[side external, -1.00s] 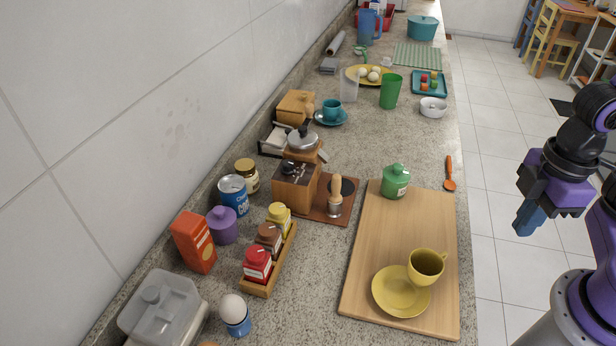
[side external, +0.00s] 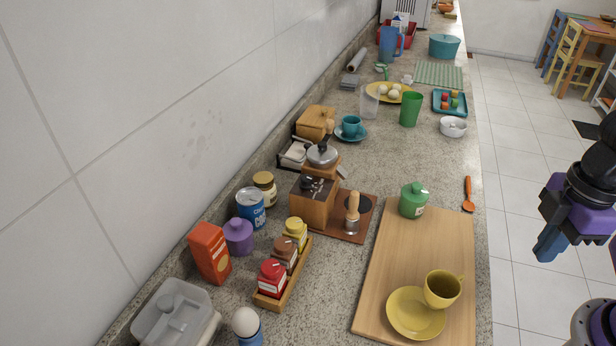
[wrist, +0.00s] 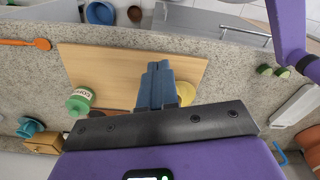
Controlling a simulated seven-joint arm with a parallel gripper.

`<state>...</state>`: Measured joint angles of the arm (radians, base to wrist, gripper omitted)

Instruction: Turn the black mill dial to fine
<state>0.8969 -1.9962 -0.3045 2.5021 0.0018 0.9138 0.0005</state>
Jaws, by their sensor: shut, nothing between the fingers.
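The mill is a wooden box (side external: 313,207) with a dark top, standing on a brown base left of the cutting board in the side view. The black dial (side external: 312,184) lies on its top; its markings are too small to read, so I cannot tell its setting. My gripper (side external: 543,254) has blue fingers and hangs at the right, beyond the counter edge in the picture, well apart from the mill. In the wrist view my gripper (wrist: 158,68) has its fingers together and empty. The mill does not show clearly in the wrist view.
A wooden board (side external: 395,255) holds a yellow cup (side external: 443,289) and saucer (side external: 408,318); a green jar (side external: 413,201) stands at its far end. An orange spoon (side external: 467,194) lies right.

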